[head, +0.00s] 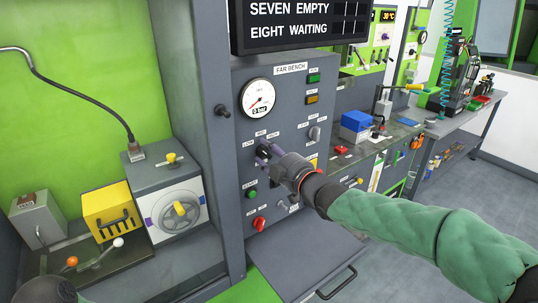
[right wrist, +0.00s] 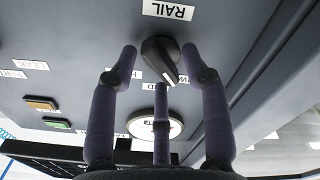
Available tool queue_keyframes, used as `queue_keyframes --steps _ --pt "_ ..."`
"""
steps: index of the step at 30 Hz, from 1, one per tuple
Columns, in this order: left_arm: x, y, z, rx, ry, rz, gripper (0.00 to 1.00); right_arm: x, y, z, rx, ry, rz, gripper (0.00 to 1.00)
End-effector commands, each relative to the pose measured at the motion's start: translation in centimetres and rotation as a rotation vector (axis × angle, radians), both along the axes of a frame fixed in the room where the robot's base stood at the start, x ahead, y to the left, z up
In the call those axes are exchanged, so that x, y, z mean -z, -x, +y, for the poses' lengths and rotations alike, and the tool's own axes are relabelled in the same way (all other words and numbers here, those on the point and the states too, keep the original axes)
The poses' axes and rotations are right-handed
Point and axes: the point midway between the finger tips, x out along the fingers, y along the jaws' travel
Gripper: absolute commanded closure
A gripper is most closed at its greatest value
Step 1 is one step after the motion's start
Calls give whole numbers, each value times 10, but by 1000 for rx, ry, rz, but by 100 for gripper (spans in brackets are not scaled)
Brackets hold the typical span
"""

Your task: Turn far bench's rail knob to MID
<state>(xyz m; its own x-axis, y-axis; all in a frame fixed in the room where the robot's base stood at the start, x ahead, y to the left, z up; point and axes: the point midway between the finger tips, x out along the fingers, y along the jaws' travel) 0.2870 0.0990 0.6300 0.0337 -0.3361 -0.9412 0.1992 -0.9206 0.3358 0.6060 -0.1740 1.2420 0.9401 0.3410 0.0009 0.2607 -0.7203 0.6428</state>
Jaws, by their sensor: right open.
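The far bench's grey panel (head: 290,120) stands in the middle of the head view. Its black rail knob (right wrist: 160,55) shows in the right wrist view beside an upside-down RAIL label (right wrist: 168,10). The knob's bar is slanted; I cannot read its setting. Part of a label shows by its lower end. My right gripper (head: 265,154) is at the panel, below the gauge, and hides most of the knob in the head view. In the right wrist view its three purple fingers (right wrist: 160,65) are spread around the knob. Contact is unclear.
A pressure gauge (head: 258,97) sits above the knob. A green button (head: 251,195) and a red knob (head: 258,223) are lower on the panel. A grey post (head: 215,130) stands close on the left. An open drawer (head: 305,270) juts out below.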

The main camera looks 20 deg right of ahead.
Motion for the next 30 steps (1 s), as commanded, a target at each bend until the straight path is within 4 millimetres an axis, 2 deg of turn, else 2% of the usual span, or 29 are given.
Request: queue_keyframes --steps 5,10,11,21,30 --pt "0 0 0 0 0 0 100 0 0 0 0 0 0 52" --pt "0 0 0 0 0 0 100 0 0 0 -1 0 1 97" --pt "0 0 0 0 0 0 100 0 0 0 -1 0 1 100" --pt "-2 0 0 0 0 0 100 1 0 0 0 -27 13 100" --pt "-12 0 0 0 0 0 100 0 0 -2 0 -190 73 100"
